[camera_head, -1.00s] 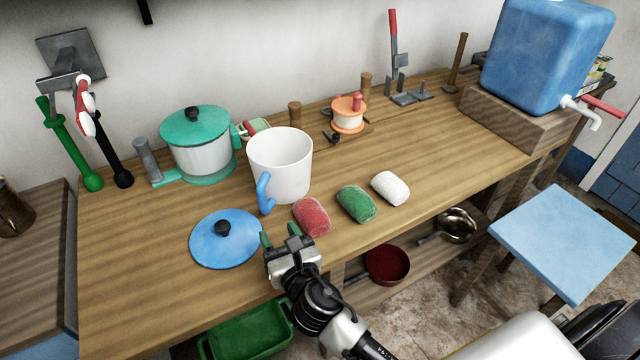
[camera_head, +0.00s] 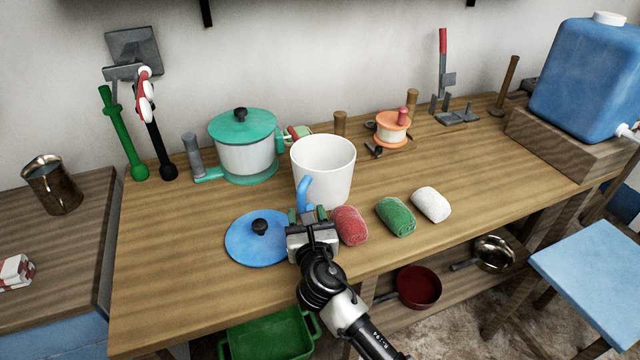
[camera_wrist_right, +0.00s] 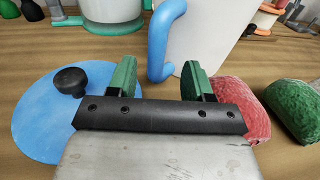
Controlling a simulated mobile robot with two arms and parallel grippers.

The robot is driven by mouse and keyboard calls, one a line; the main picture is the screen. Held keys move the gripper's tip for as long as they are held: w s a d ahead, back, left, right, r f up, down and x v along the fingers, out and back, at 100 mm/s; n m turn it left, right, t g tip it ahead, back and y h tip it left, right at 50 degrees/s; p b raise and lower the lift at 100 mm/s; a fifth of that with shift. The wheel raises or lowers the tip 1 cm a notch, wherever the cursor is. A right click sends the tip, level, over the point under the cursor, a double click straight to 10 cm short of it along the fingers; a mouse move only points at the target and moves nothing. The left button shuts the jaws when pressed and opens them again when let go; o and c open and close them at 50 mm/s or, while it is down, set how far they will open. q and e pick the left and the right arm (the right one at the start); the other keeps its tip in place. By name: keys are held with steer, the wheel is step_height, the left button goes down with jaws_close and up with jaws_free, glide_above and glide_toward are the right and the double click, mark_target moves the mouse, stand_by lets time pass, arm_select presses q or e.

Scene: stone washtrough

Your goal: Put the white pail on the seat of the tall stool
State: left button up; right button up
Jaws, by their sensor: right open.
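The white pail (camera_head: 325,166) stands upright on the wooden worktop, its blue handle (camera_head: 304,192) facing the front. My right gripper (camera_head: 307,215) is open and just in front of the handle. In the right wrist view the blue handle (camera_wrist_right: 164,40) shows beyond and between the green fingertips (camera_wrist_right: 157,75), apart from them. The pail's white wall (camera_wrist_right: 207,40) rises behind, its rim cut off there. The tall stool's blue seat (camera_head: 592,276) is at the lower right, partly cut off by the picture edge, and bare where visible. My left gripper is not in view.
A blue lid (camera_head: 250,240) lies left of my right gripper. Red (camera_head: 350,225), green (camera_head: 396,216) and white (camera_head: 431,204) rolls lie to its right. A lidded pot (camera_head: 245,155) stands behind left. A blue water tank (camera_head: 590,80) stands at the right end.

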mark_target(302, 209)
steer(key=w, duration=0.2)
steer(key=w+a, duration=0.1)
steer(key=w, duration=0.1)
steer(key=shift+f+b, duration=0.15)
steer(key=shift+b, duration=0.15)
jaws_close()
